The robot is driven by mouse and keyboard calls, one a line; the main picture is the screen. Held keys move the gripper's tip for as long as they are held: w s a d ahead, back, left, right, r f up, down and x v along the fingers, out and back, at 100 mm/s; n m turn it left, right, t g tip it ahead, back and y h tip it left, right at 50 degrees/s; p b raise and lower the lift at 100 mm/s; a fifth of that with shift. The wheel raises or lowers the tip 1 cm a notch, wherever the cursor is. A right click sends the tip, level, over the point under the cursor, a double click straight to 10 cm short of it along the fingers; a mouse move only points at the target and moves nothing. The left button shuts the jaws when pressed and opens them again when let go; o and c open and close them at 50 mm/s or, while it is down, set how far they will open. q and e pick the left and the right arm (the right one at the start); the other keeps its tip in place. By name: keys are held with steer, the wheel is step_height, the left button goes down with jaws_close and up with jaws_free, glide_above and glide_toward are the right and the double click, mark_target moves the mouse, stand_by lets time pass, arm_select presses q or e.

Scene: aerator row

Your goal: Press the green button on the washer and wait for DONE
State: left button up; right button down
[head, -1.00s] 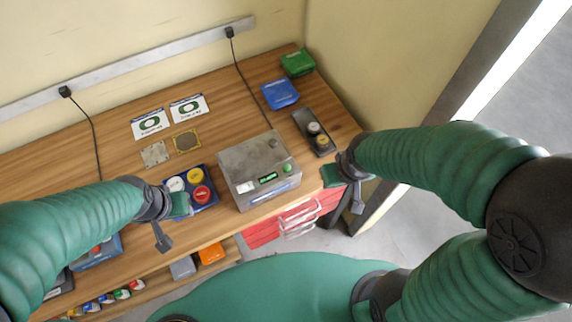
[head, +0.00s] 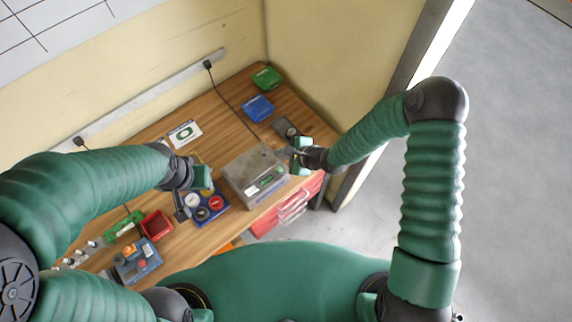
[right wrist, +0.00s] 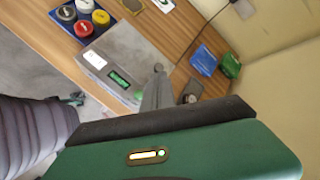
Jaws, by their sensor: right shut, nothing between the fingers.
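The washer (head: 250,178) is a grey metal box at the right part of the wooden bench. Its front top has a lit green display (head: 252,190), also seen in the right wrist view (right wrist: 119,79); its text is too small to read. A small green spot, likely the green button (head: 279,170), shows at its right side in the head view. My right gripper (head: 297,158) is shut and empty at the washer's right edge. In the right wrist view its grey fingers (right wrist: 157,92) overlap the washer's right side; contact cannot be told. My left gripper (head: 192,195) hovers by the blue tray; its jaws are unclear.
A blue tray (head: 222,212) with round colored lids stands left of the washer. A dark tray (head: 284,126) lies behind my right gripper. Blue (head: 258,108) and green (head: 267,78) boxes stand at the back. A red bin (head: 157,226) is left. Walls bound the bench's back and right.

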mark_target(282, 170)
arm_select(q)
steer(key=shift+d, duration=0.35)
arm_select(e)
steer(key=shift+d+f, duration=0.1)
arm_select(q)
steer(key=shift+w, duration=0.1)
arm_select(e)
steer(key=shift+w, duration=0.1)
